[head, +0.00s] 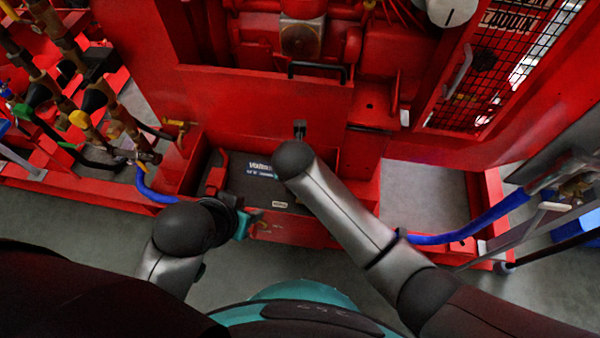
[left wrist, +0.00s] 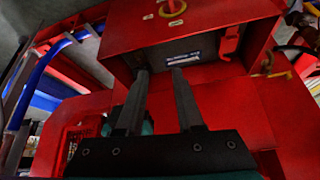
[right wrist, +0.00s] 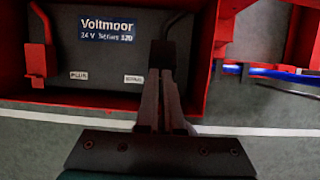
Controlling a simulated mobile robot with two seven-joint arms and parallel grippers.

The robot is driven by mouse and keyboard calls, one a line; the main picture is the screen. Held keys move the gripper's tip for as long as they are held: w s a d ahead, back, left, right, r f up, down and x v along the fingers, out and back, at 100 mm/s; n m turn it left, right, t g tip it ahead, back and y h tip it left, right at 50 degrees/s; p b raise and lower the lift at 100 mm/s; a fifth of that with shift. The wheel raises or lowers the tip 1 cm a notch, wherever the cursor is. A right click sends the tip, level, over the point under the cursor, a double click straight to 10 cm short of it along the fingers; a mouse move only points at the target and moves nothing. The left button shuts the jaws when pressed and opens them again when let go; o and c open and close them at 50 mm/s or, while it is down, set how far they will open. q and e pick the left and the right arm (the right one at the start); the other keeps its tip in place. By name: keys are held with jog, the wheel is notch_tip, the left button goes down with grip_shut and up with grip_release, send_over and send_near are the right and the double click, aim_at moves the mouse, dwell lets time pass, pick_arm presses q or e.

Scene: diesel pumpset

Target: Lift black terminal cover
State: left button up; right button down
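The black terminal cover (right wrist: 163,52) shows in the right wrist view at the right end of the battery (right wrist: 105,62), with a black cable rising from it. My right gripper (right wrist: 162,82) has its fingers close together on the near part of the cover, which they partly hide. In the head view my right arm hides the cover and this gripper. My left gripper (head: 240,222) is at the front wall of the red battery box (head: 290,232). In the left wrist view its fingers (left wrist: 160,75) stand apart with nothing between them.
A red terminal cover (right wrist: 38,60) sits on the battery's left end. Red box walls surround the battery. A blue hose (head: 155,192) lies left of the box, another (head: 480,222) to the right. Grey floor is open in front.

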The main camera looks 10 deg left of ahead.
jog(key=shift+s+d+f, duration=0.2)
jog(key=shift+f, duration=0.35)
jog(key=shift+s+d+f, duration=0.15)
jog(key=shift+s+f, duration=0.05)
jog(key=shift+f, duration=0.35)
jog(key=shift+w, duration=0.3)
jog(key=shift+w+a, duration=0.1)
jog(key=shift+w, duration=0.25)
pick_arm(q)
jog(key=shift+w+a+f, duration=0.35)
jog(key=shift+w+f, duration=0.05)
jog(key=shift+f, duration=0.2)
pick_arm(e)
jog(key=shift+s+a+r, duration=0.1)
jog(key=shift+s, duration=0.05)
jog(key=shift+s+g, duration=0.1)
jog(key=shift+g, duration=0.2)
pick_arm(q)
jog(key=shift+s+r, duration=0.1)
